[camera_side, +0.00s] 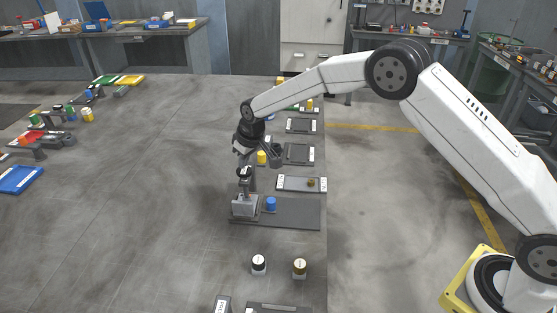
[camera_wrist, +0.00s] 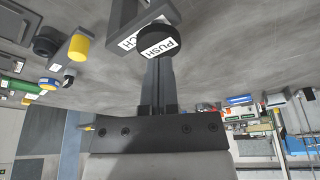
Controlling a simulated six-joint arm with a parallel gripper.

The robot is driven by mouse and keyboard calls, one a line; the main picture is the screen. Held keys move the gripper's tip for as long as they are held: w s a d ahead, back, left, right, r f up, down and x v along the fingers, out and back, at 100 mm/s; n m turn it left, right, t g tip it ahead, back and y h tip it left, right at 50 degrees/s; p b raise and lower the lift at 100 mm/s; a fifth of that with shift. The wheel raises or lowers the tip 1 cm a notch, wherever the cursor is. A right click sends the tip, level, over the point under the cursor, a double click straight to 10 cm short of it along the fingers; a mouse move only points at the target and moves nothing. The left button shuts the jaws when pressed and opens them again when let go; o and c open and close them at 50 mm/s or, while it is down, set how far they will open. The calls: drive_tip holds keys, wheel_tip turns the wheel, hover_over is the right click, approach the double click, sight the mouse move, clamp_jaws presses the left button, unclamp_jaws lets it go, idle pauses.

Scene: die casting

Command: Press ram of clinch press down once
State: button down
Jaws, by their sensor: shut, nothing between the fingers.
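The clinch press (camera_side: 244,206) stands upright at the left end of a dark grey base plate (camera_side: 295,213). Its ram has a round black cap with a white PUSH label, seen in the wrist view (camera_wrist: 157,42) and in the side view (camera_side: 244,172). My gripper (camera_side: 245,165) is pointing down right over the cap, with its fingers shut and empty. In the wrist view the fingertips (camera_wrist: 159,62) meet the edge of the cap's outline; I cannot tell whether they touch it. Part of the press body is hidden behind the cap in the wrist view.
A blue cylinder (camera_side: 270,203) stands just right of the press. A yellow cylinder (camera_side: 262,158) and a flat tray (camera_side: 302,184) lie beyond. A black-and-white piece (camera_side: 259,263) and a brass-coloured piece (camera_side: 300,267) stand nearer. The table left of the press is clear.

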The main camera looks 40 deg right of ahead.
sight(245, 171)
drive_tip(key=shift+s+f, duration=0.15)
drive_tip(key=shift+f, duration=1.45)
idle(0.6)
drive_tip(key=shift+r, duration=4.25)
drive_tip(key=shift+s+d+r, duration=0.2)
drive_tip(key=shift+s+d, duration=0.2)
drive_tip(key=shift+s, duration=0.05)
drive_tip(key=s+d+m, duration=0.1)
drive_tip(key=s+d, duration=0.2)
drive_tip(key=s, duration=0.7)
drive_tip(key=s+d+m, duration=0.1)
drive_tip(key=s+d, duration=0.2)
drive_tip(key=s, duration=0.8)
drive_tip(key=s+d+m, duration=0.1)
drive_tip(key=s+d, duration=0.2)
drive_tip(key=s, duration=0.8)
drive_tip(key=shift+s+d+f+g+h, duration=0.15)
drive_tip(key=shift+d+f+g+h, duration=0.15)
drive_tip(key=shift+h, duration=0.1)
